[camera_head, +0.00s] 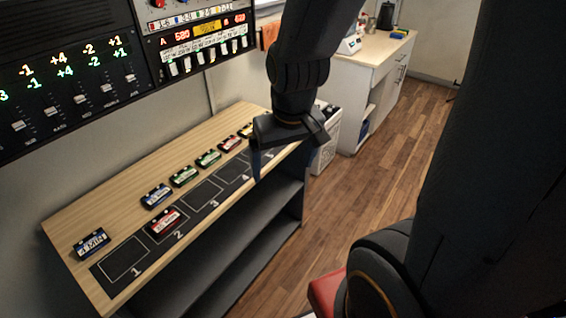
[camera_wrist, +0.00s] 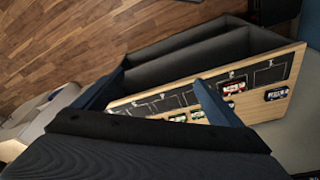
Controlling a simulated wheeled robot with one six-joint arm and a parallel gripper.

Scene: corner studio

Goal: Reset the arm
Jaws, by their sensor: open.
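My gripper (camera_head: 285,155) hangs from my arm over the right end of the wooden bench, pointing down. In the wrist view its two blue fingers stand apart with nothing between them (camera_wrist: 160,82). A black mat with numbered outlined slots (camera_head: 198,219) runs along the bench's front. A red module (camera_head: 167,222) lies in slot 2. Slots 1 and 3 are empty. Behind the mat lie a blue module (camera_head: 157,196), green modules (camera_head: 184,177), another red one (camera_head: 230,143) and a yellow one partly hidden by my arm. A blue-and-white module (camera_head: 91,241) lies at the left end.
Panels with sliders and lit numbers (camera_head: 75,75) hang above the bench (camera_head: 70,218). Dark shelves (camera_head: 235,262) are below it. A white bin (camera_head: 328,150) and a cabinet (camera_head: 372,75) stand beyond. The wooden floor (camera_head: 330,225) is open to the right.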

